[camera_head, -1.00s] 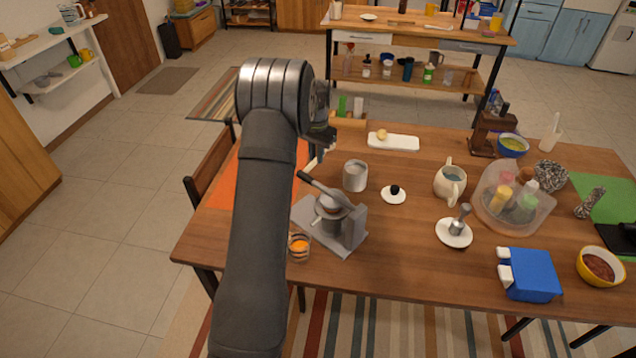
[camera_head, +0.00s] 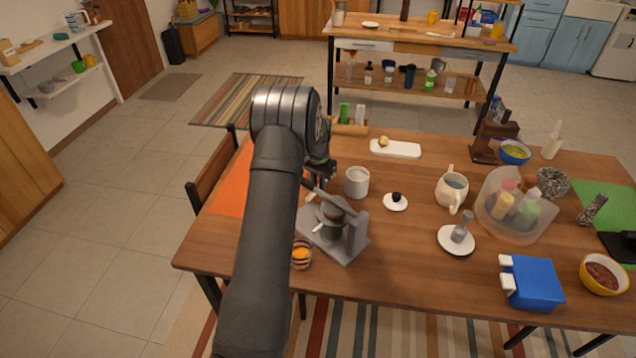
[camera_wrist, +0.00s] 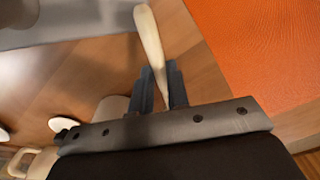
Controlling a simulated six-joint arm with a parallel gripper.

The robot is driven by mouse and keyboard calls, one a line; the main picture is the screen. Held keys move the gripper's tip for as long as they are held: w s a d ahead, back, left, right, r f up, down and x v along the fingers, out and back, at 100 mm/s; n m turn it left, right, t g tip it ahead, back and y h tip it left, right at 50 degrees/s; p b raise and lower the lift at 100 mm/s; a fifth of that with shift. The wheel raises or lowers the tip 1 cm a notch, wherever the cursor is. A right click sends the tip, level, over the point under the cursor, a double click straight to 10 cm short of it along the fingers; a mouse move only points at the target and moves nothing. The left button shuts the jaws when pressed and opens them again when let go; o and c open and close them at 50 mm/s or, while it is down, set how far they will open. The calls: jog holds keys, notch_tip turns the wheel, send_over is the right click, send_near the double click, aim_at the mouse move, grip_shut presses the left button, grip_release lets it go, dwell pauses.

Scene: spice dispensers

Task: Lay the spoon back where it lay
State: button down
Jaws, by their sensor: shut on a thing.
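My gripper (camera_wrist: 162,88) is shut on a pale wooden spoon (camera_wrist: 149,38) in the wrist view.
A grey press (camera_head: 345,235) with a lever stands close to my gripper. A glass of orange stuff (camera_head: 301,255) is near the front edge. The orange mat (camera_head: 234,190) lies left of my arm.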

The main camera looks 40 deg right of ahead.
jog(key=shift+f, duration=0.25)
jog(key=shift+f, duration=0.15)
jog(key=c, duration=1.4)
grip_release()
notch_tip(320, 180, up, 13)
jog(key=shift+r, duration=0.1)
jog(key=shift+s, duration=0.1)
notch_tip(320, 180, down, 14)
jog(key=shift+r, duration=0.8)
